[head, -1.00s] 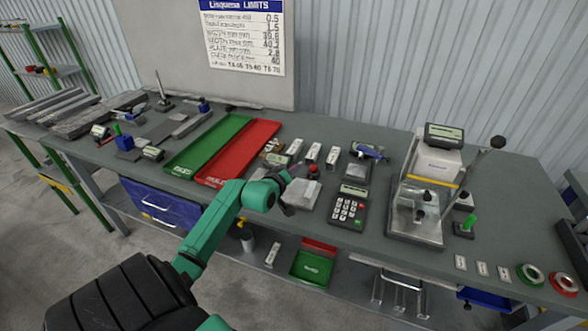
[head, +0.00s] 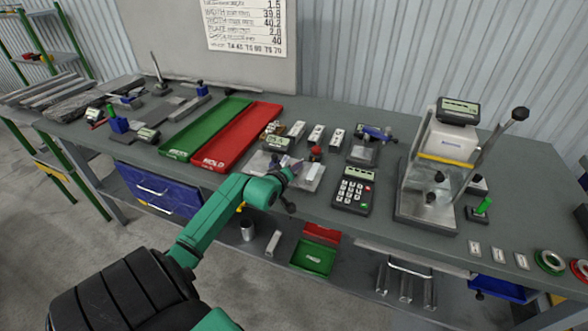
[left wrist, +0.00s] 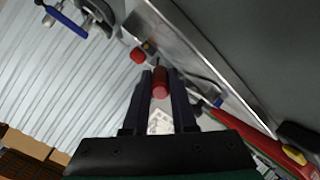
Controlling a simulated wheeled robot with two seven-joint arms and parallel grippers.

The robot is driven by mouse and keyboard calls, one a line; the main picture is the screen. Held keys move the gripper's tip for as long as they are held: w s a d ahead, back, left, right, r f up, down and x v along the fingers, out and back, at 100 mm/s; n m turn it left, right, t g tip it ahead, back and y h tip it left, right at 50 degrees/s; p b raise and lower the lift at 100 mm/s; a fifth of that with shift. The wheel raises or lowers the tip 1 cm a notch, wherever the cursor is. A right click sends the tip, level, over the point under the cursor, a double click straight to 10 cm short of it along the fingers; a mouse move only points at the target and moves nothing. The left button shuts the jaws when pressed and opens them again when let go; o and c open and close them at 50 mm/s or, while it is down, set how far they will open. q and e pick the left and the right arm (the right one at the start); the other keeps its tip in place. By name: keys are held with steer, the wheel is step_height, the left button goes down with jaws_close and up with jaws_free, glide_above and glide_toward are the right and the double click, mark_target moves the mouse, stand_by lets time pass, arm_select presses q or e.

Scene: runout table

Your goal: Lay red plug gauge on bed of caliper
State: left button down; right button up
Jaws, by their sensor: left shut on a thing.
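My left gripper (head: 292,170) is over the front of the table, beside a pale metal bed with a small display (head: 278,144), which looks like the caliper (head: 309,178). In the left wrist view, the gripper (left wrist: 161,88) is shut on the red plug gauge (left wrist: 160,84), a short red cylinder between the two dark fingers. In the head view, the gauge is too small or hidden to make out. A red knob (head: 316,150) stands at the bed's back edge, and it also shows in the left wrist view (left wrist: 137,55). I cannot tell whether the gauge touches the bed. My right gripper is not in view.
A green tray (head: 205,128) and a red tray (head: 234,138) lie to the left. A keypad device (head: 352,191) is close on the right, with a lever press (head: 430,195) beyond it. Several pale blocks (head: 316,134) stand behind.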

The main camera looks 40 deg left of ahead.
arm_select(q)
steer(key=c, duration=0.8)
jaws_free()
steer(key=shift+c, duration=0.2)
steer(key=shift+o, duration=1)
steer(key=shift+s, duration=0.15)
steer(key=b+v, duration=0.2)
steer(key=v, duration=1.2)
steer(key=shift+s+d+r, duration=0.1)
steer(key=shift+d+r, duration=0.05)
steer(key=shift+d, duration=0.05)
